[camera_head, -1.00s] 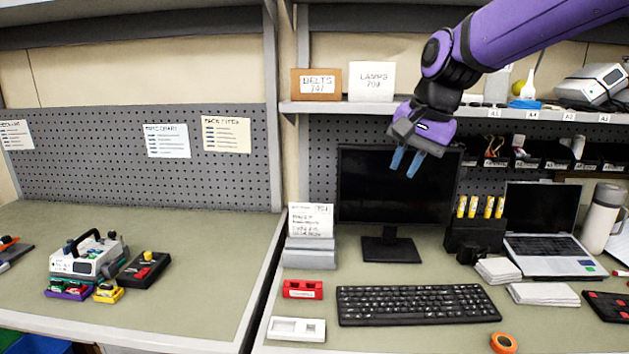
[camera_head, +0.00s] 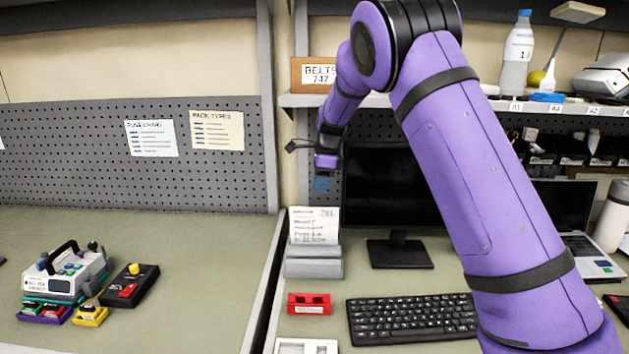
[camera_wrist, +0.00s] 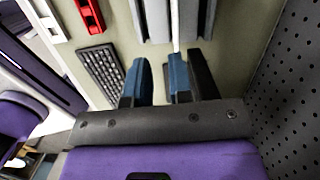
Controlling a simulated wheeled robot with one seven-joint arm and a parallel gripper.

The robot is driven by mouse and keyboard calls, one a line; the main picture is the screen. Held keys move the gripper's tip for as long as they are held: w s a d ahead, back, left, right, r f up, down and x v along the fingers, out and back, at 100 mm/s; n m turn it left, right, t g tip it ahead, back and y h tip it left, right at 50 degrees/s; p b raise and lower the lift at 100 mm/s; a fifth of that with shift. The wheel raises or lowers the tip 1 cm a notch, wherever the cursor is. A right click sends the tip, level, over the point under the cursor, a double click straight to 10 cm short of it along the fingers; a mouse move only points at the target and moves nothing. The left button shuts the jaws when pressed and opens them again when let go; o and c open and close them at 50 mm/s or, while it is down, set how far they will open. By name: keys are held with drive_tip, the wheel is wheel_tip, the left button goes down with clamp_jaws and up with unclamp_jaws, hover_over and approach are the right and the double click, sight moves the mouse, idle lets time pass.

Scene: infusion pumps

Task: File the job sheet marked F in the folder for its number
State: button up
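A white job sheet (camera_head: 314,226) stands upright in a grey holder (camera_head: 313,264) left of the monitor. Its print is too small to read surely, so I cannot confirm an F. My gripper (camera_head: 321,182) is above the sheet's top, pointing down. In the wrist view, the two blue fingertips (camera_wrist: 162,78) are apart with nothing between them. The sheet shows there edge-on as a thin white line (camera_wrist: 176,30) beyond the fingers, nearer the right one. No folder with a number can be made out for sure.
A brown box labelled BELTS 747 (camera_head: 313,75) stands on the shelf above. The monitor (camera_head: 392,195) is close right of my gripper, the pegboard (camera_wrist: 292,90) close behind. A red block (camera_head: 309,304) and a keyboard (camera_head: 412,317) lie in front of the holder.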

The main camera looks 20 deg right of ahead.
drive_tip(key=shift+w+a+f+m, duration=0.2)
drive_tip(key=shift+w+f, duration=0.05)
drive_tip(key=shift+w, duration=0.4)
drive_tip(key=shift+w+a+f+m, duration=0.15)
drive_tip(key=shift+w+f+m, duration=0.1)
drive_tip(key=shift+w, duration=0.35)
hover_over(309, 225)
drive_tip(key=d, duration=0.2)
drive_tip(key=shift+s+f, duration=0.2)
drive_tip(key=shift+f, duration=3.55)
